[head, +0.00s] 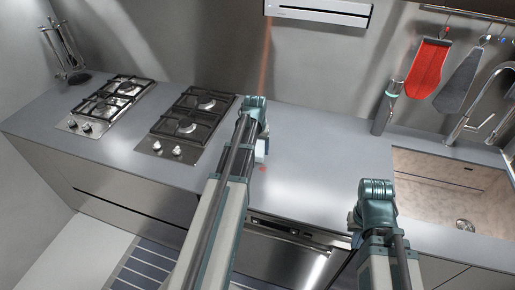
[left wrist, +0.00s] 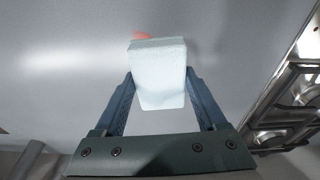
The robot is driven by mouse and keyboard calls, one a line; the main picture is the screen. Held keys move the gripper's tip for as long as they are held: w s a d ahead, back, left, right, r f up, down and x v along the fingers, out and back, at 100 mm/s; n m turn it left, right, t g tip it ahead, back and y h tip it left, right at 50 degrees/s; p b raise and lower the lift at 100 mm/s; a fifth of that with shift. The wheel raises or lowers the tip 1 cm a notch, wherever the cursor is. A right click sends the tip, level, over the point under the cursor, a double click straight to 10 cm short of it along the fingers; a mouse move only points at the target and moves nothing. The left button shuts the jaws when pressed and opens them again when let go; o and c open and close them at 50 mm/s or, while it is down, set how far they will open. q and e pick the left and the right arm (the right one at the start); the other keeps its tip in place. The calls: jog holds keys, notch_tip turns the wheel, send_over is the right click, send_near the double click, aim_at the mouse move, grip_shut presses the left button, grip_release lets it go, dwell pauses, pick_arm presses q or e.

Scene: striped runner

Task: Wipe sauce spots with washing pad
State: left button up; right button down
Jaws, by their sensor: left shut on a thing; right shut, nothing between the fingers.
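The washing pad (left wrist: 158,75) is a pale, whitish block between the fingers of my left gripper (left wrist: 160,100), which is shut on it. In the head view the pad shows as a small pale patch (head: 260,152) beside my left wrist, over the counter. A red sauce spot (head: 263,169) lies on the grey counter just in front of the pad. In the left wrist view the red spot (left wrist: 142,37) shows at the pad's far edge, partly hidden by it. My right gripper (head: 354,220) is shut and empty near the counter's front edge, its fingers mostly hidden by my wrist.
Two gas hobs (head: 108,102) (head: 186,123) are set in the counter (head: 312,150) on the left. A sink (head: 445,190) with a tap (head: 478,105) is at the right. A dark cylinder (head: 386,107) stands by the wall. The counter between hobs and sink is largely clear.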

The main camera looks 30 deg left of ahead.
dwell(0.3)
pick_arm(q)
notch_tip(320, 180, up, 3)
jog(key=p, duration=0.3)
jog(key=shift+r, duration=0.1)
dwell(0.4)
